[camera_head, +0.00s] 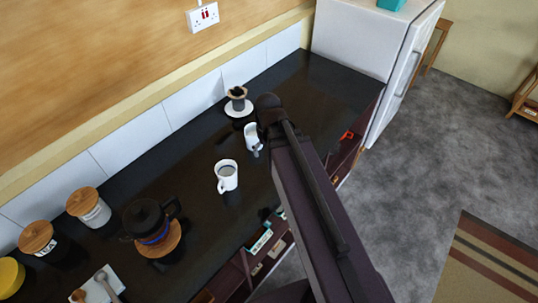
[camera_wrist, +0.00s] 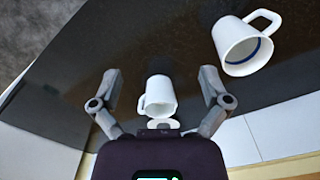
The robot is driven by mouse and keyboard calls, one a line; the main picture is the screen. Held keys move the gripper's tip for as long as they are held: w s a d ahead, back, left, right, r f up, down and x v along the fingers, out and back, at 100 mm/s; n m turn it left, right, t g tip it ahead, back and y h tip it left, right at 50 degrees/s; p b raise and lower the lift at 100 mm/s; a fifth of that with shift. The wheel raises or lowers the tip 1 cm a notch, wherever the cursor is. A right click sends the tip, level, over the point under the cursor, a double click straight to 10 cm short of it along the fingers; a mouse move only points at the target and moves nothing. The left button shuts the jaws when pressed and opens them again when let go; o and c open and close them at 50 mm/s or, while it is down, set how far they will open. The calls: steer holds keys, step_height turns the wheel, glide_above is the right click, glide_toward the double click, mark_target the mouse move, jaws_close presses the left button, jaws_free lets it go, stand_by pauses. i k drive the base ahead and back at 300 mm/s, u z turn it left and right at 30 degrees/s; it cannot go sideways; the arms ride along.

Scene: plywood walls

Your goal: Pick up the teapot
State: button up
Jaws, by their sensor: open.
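A dark pot with a black lid and a blue band (camera_head: 148,222), which looks like the teapot, stands on a round wooden piece at the left of the black counter in the head view. My gripper (camera_wrist: 160,74) is open in the wrist view, its fingers apart on either side of a white jug or cup (camera_wrist: 160,92). I cannot tell whether they touch it. The same white vessel shows partly behind my arm in the head view (camera_head: 251,136). The dark pot is not in the wrist view. My fingers are hidden in the head view.
A white mug (camera_head: 227,176) stands on the counter between the pot and my arm. A dripper on a white saucer (camera_head: 238,107) is near the wall. Wooden-lidded jars (camera_head: 90,208) stand beside the pot. A white fridge (camera_head: 365,38) closes the far end.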

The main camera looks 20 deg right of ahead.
mark_target(164, 235)
steer(key=z, duration=1.8)
steer(key=k, duration=0.05)
steer(key=u, duration=3.15)
